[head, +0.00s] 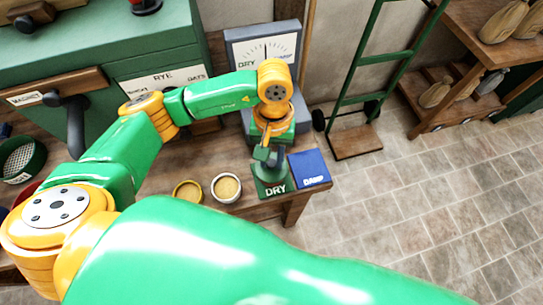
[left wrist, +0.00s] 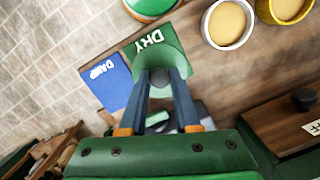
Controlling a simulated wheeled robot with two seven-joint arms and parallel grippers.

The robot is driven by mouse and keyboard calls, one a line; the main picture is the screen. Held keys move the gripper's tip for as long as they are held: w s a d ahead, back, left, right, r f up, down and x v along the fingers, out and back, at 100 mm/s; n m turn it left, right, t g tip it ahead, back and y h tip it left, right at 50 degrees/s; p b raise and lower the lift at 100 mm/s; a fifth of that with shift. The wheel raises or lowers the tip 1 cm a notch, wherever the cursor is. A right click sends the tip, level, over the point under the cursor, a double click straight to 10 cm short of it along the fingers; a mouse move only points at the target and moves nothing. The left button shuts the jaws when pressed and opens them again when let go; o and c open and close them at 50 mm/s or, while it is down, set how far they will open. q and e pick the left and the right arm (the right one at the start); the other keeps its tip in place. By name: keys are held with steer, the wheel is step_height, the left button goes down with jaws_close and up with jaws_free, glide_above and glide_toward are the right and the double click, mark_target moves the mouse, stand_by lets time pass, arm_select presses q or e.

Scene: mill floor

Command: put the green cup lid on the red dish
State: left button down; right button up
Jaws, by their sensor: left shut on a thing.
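The green cup lid (left wrist: 162,50) shows in the left wrist view as a round green piece. My left gripper (left wrist: 163,82) is shut on it, with a grey part between the fingertips. In the head view my left gripper (head: 265,155) points down over the green DRY mat (head: 281,190), with the lid (head: 268,171) just under it. I cannot tell whether the lid touches the mat. A red rim, likely the red dish (head: 27,191), shows at the far left of the head view, mostly hidden behind my left arm. My right gripper is not in view.
A blue DAMP mat (head: 309,167) lies right of the DRY mat. A white cup (head: 226,197) and a yellow cup (head: 187,202) stand left of it. A green-rimmed sieve (head: 22,160) is at far left. A dial gauge (head: 264,46) stands behind. The bench's right edge is close.

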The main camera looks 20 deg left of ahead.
mark_target(272, 159)
arm_select(q)
steer(key=shift+f, duration=0.2)
steer(key=c, duration=0.6)
jaws_free()
steer(key=shift+r, duration=0.1)
step_height(272, 159, up, 2)
steer(key=p, duration=0.2)
steer(key=shift+r+p, duration=0.1)
steer(key=shift+p, duration=0.3)
steer(key=r+b, duration=0.2)
steer(key=r, duration=0.1)
steer(key=shift+w+r+b, duration=0.15)
steer(key=shift+w+b, duration=0.2)
steer(key=shift+w, duration=0.05)
steer(key=r, duration=0.5)
steer(key=w+r, duration=0.1)
steer(key=r, duration=0.1)
steer(key=shift+a+r, duration=0.15)
steer(key=shift+r, duration=0.15)
